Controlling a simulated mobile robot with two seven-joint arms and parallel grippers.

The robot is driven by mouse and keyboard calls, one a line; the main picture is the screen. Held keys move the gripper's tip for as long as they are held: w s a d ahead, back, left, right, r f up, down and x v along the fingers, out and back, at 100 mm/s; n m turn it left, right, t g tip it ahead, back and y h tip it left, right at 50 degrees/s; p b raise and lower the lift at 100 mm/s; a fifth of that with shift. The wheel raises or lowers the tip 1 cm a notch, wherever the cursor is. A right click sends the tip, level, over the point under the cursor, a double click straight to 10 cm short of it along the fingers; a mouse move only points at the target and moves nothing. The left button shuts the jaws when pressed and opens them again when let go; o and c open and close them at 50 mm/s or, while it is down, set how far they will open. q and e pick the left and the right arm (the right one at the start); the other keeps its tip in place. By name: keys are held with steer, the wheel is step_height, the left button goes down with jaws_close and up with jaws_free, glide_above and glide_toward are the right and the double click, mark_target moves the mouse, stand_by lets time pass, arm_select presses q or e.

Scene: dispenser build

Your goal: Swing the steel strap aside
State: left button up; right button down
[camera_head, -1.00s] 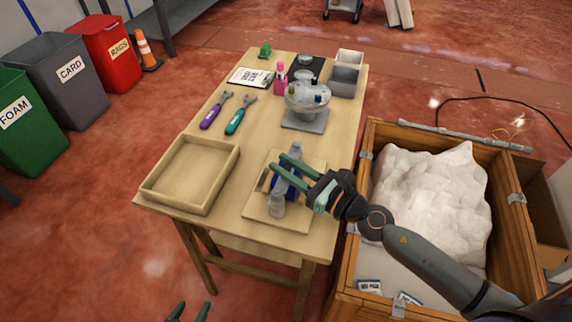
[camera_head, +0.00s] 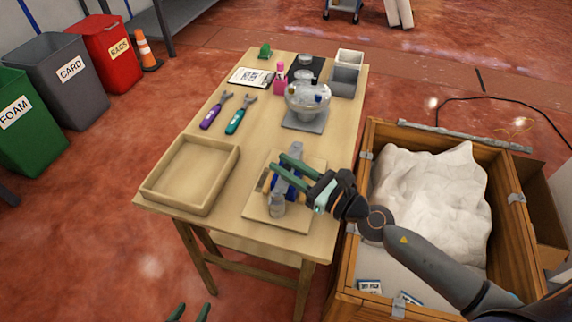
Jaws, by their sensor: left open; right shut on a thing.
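A blue part (camera_head: 278,187) lies on a pale wooden board (camera_head: 298,220) at the near right of the table. A grey strap-like piece (camera_head: 277,208) runs over the blue part, and its far end shows past my fingers. My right gripper (camera_head: 277,164) reaches in from the right over the blue part. It is shut on the grey strap, its fingers hiding the middle of it. My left gripper (camera_head: 189,312) is open and empty at the bottom edge, below the table, with only its fingertips showing.
A shallow wooden tray (camera_head: 153,186) is left of the board. Two wrenches, purple (camera_head: 211,117) and teal (camera_head: 236,121), lie farther back. A glass-domed device (camera_head: 303,121) stands behind the board. A large wooden crate (camera_head: 346,270) stands at the right, under my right arm.

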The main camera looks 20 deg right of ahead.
arm_select(q)
steer(key=shift+r, duration=0.1)
arm_select(e)
steer(key=shift+w+a+r+m+t+h+p, duration=0.2)
steer(key=shift+r+m+t+h+p, duration=0.15)
steer(key=shift+p, duration=0.7)
steer(key=shift+w+a+f+h+p, duration=0.1)
steer(key=shift+h+p, duration=0.25)
steer(key=shift+a+f+m+t+h, duration=0.1)
steer(key=shift+m+t+h, duration=0.15)
steer(key=shift+m+h, duration=0.1)
steer(key=shift+f, duration=0.15)
arm_select(q)
steer(key=shift+s+a+r, duration=0.1)
steer(key=shift+a+r, duration=0.45)
steer(key=shift+r, duration=0.25)
arm_select(e)
steer(key=c, duration=0.7)
jaws_free()
